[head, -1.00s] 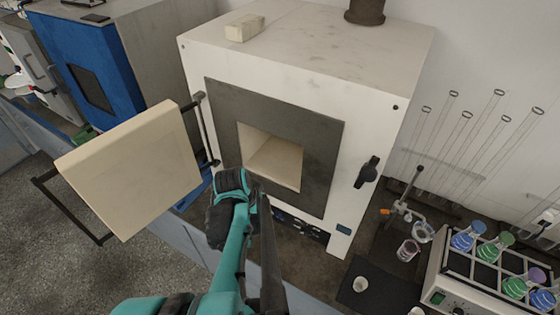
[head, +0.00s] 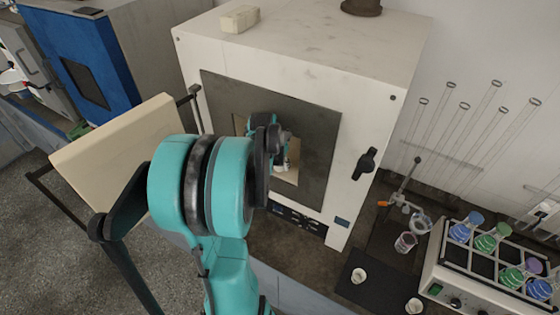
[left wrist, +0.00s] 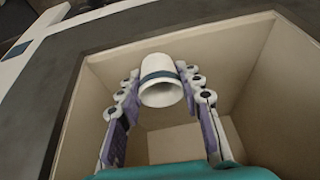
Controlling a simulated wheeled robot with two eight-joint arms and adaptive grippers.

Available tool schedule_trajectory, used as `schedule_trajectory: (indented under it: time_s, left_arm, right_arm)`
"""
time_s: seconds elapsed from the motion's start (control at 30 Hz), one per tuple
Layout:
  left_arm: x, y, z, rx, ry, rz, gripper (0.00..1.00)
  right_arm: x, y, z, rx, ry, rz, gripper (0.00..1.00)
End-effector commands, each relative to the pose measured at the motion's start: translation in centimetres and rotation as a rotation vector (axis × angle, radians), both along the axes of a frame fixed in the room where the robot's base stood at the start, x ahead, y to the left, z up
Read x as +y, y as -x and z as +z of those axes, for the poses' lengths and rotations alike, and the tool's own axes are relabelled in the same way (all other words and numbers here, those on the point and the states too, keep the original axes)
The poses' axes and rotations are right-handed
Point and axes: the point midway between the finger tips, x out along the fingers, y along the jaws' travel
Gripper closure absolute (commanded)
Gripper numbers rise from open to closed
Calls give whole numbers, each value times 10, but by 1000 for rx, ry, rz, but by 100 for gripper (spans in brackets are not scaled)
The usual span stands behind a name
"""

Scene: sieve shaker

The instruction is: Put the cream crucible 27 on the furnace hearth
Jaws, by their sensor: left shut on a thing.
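The cream crucible (left wrist: 160,92), a small pale cup with a dark teal band, is held between the fingers of my left gripper (left wrist: 161,78) in the left wrist view. Its open mouth faces the lower part of that picture. No number can be read on it. In the head view my left gripper (head: 283,163) is in the furnace opening, and my arm covers part of it. The furnace hearth (head: 288,178) shows as a pale patch under the gripper. I cannot tell whether the crucible touches the hearth. My right gripper is not in view.
The furnace door (head: 115,150) stands open on the left, beside my arm. The dark door frame (head: 318,150) surrounds the opening closely. Two other pale cups stand on a dark mat (head: 385,290) at the front right, near a shaker (head: 470,265) with coloured flasks.

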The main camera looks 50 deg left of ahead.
Motion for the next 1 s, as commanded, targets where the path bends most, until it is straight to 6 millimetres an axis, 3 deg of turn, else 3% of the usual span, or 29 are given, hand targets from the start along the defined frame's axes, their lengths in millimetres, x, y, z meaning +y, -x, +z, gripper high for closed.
schedule_trajectory:
  time_s: [0.07,0.47,0.5,0.57,1.0]
  left_arm:
    - [3,-7,0,0,0,0,94]
    - [3,-7,-6,0,0,0,94]
    - [3,-7,-7,0,0,0,62]
    - [3,-7,-6,0,0,0,46]
    - [2,-5,3,0,0,0,44]
  right_arm:
    - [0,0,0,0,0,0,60]
    - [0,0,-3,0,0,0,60]
    - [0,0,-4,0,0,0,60]
    - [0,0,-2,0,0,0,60]
    - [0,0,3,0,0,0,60]
